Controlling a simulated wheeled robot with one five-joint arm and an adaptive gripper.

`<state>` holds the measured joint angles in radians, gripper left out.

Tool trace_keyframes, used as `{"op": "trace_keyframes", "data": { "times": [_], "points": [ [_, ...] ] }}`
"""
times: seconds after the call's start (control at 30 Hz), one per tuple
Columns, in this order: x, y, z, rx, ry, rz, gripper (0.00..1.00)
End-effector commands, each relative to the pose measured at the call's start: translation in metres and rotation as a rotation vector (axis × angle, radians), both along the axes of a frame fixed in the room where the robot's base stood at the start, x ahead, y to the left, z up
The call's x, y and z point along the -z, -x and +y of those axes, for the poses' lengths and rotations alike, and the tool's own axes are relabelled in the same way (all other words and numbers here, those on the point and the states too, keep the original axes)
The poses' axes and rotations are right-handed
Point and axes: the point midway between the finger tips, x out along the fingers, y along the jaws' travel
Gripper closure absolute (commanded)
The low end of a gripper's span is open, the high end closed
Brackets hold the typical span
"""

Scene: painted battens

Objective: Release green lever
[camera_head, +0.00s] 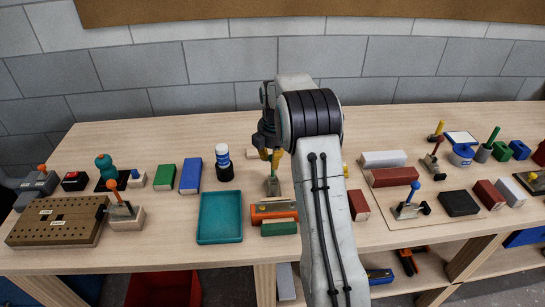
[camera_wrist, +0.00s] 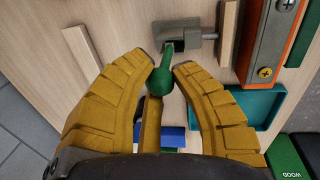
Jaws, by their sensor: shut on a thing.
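The green lever (camera_wrist: 160,72) stands between my yellow fingertips in the wrist view, with its rounded knob facing the camera. My gripper (camera_wrist: 164,62) is shut on it; in the head view the gripper (camera_head: 270,154) is partly behind my own arm. The lever's grey metal base (camera_wrist: 187,44) lies just beyond the fingertips in the wrist view.
A teal tray (camera_head: 220,218) lies left of the lever base. An orange tool (camera_head: 272,212) is just in front of it, with a green block (camera_head: 279,229). A white-and-blue bottle (camera_head: 224,163) stands to the left. Other blocks and levers fill the table's right side.

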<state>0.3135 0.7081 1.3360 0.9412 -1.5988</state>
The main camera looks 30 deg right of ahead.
Motion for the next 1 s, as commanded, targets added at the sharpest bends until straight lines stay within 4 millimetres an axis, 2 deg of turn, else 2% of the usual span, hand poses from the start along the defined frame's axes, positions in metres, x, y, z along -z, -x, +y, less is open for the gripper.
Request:
{"op": "trace_keyframes", "data": {
  "times": [0.8, 0.83, 1.0],
  "points": [
    [0.0013, 0.0019, 0.0016, -0.002, -0.002, 0.008, 1.0],
    [0.0013, 0.0018, 0.0016, -0.002, -0.002, 0.008, 0.74],
    [0.0002, 0.0005, 0.0009, -0.001, 0.0, 0.002, 0.58]
  ]
}}
